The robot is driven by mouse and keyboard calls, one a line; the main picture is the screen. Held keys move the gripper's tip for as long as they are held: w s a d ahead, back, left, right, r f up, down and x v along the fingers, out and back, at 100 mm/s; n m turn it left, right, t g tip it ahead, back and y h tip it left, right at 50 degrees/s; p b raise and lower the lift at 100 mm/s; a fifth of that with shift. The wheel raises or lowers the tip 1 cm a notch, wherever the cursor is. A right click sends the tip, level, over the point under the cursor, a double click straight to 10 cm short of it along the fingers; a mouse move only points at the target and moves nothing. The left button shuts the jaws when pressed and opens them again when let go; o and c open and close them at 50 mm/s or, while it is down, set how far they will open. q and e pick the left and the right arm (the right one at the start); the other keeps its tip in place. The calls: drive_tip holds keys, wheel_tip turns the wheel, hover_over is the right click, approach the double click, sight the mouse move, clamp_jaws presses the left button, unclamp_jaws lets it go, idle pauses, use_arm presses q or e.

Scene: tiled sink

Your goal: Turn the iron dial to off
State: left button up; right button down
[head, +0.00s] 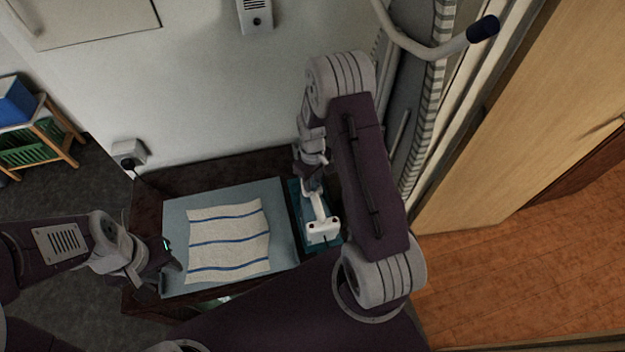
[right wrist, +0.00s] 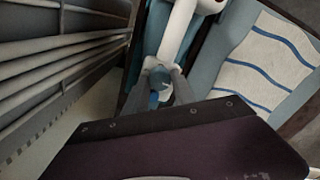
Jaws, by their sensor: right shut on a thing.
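My right gripper (head: 312,187) reaches down to the iron's far end. In the right wrist view its fingers (right wrist: 163,80) are shut around a small blue round part that looks like the dial. The dial's marks are too small to read. My left gripper (head: 174,262) is beside the board's left edge, apart from the iron; its finger gap is unclear.
A white cloth with blue stripes (head: 228,240) lies on the light-blue board (head: 180,215). A wall and a ribbed white radiator-like panel (right wrist: 60,60) are close to my right arm. A socket with a dark plug (head: 129,155) is on the wall at left.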

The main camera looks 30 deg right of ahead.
drive_tip(key=shift+n, duration=1.1)
drive_tip(key=c, duration=1)
unclamp_jaws()
drive_tip(key=shift+c, duration=0.2)
wheel_tip(320, 180, up, 9)
drive_tip(key=shift+b, duration=0.3)
